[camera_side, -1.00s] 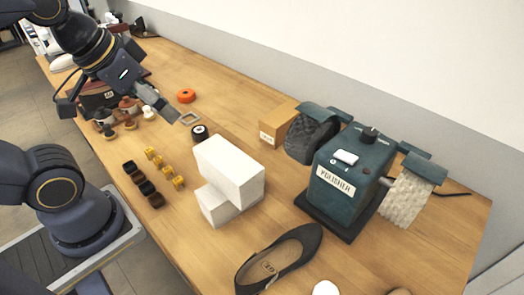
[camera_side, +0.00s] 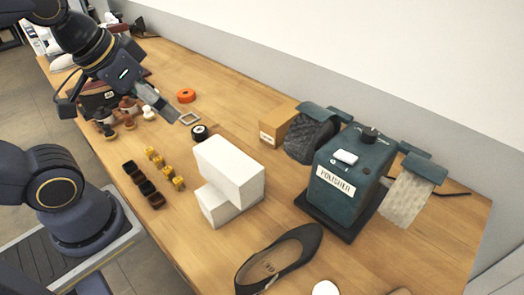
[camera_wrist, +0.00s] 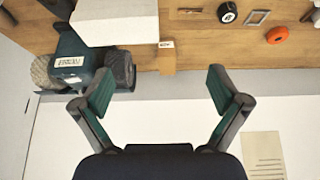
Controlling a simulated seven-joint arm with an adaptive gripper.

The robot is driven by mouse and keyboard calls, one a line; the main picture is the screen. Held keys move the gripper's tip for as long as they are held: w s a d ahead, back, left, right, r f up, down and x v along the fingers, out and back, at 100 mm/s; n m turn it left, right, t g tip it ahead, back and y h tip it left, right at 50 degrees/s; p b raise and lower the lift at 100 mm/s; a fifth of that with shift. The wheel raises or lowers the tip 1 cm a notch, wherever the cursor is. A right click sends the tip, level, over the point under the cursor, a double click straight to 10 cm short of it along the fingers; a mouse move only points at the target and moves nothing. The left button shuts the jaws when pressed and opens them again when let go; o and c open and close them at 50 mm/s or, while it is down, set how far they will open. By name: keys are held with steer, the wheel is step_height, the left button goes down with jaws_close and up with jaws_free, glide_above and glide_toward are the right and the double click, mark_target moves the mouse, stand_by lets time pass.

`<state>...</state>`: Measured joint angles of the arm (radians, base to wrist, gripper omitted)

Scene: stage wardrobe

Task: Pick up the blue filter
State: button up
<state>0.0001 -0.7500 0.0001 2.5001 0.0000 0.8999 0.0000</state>
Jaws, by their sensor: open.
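I can make out no clearly blue filter in either view. A small flat square frame with a grey rim (camera_side: 189,118) lies on the table near my gripper; it also shows at the top right of the wrist view (camera_wrist: 257,17). I cannot tell whether it is the filter. My gripper (camera_side: 171,113) is above the table, just left of the frame in the side view. In the wrist view my gripper (camera_wrist: 160,82) has its two fingers wide apart, with nothing between them.
An orange ring (camera_side: 186,96) and a dark round tin (camera_side: 199,132) lie near the frame. White boxes (camera_side: 232,170), a cardboard box (camera_side: 279,126), a teal polisher (camera_side: 345,178) and a dark shoe (camera_side: 280,258) stand farther right.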

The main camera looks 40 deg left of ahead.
steer(key=shift+c, duration=0.4)
steer(key=c, duration=0.4)
